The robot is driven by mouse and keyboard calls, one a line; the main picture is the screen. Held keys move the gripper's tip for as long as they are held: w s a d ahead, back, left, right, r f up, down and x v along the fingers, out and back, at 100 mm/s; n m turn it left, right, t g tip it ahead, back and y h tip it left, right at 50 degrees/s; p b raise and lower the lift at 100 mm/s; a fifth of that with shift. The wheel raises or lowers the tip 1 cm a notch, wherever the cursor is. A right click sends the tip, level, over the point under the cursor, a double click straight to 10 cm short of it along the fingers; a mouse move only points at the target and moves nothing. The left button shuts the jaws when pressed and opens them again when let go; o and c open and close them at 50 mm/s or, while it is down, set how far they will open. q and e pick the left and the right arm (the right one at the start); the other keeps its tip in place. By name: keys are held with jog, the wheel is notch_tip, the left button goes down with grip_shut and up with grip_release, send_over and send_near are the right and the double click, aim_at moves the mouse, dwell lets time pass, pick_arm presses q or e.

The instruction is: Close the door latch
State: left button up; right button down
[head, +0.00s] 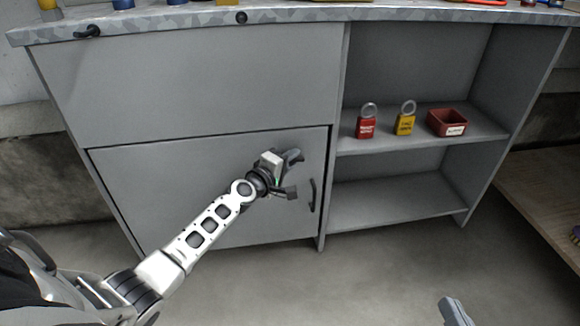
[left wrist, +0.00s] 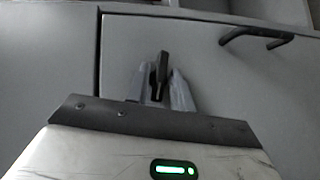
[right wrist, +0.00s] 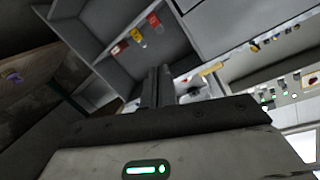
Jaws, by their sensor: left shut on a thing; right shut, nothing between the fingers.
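The grey cabinet door (head: 205,190) sits flush in its frame, below a plain grey panel. Its dark bar handle (head: 312,195) is near the right edge and also shows in the left wrist view (left wrist: 257,37). My left gripper (head: 295,156) is at the door's upper right, above and left of the handle. In the left wrist view its fingers (left wrist: 162,92) are shut on a small dark upright piece, which looks like the latch (left wrist: 162,66). In the head view the fingers hide the latch. My right gripper (head: 455,312) is shut and empty, low at the right, away from the cabinet.
Right of the door are open shelves with a red padlock (head: 367,122), a yellow padlock (head: 405,118) and a red tray (head: 447,122). The worktop (head: 290,15) runs above with small items. A wooden shelf (head: 545,185) stands at the right. The floor in front is clear.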

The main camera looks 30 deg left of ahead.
pick_arm(q)
jog(key=n+t+b, duration=0.1)
jog(key=b, duration=0.5)
jog(key=shift+f+n+t, duration=0.1)
jog(key=shift+n+t, duration=0.2)
jog(key=shift+t, duration=0.1)
jog(key=o, duration=0.7)
pick_arm(e)
notch_tip(320, 180, up, 9)
jog(key=w+n+t+y, duration=0.2)
jog(key=n+t+y, duration=0.2)
jog(key=n+t, duration=0.1)
jog(key=shift+d+n+y, duration=0.2)
jog(key=shift+n+y, duration=0.2)
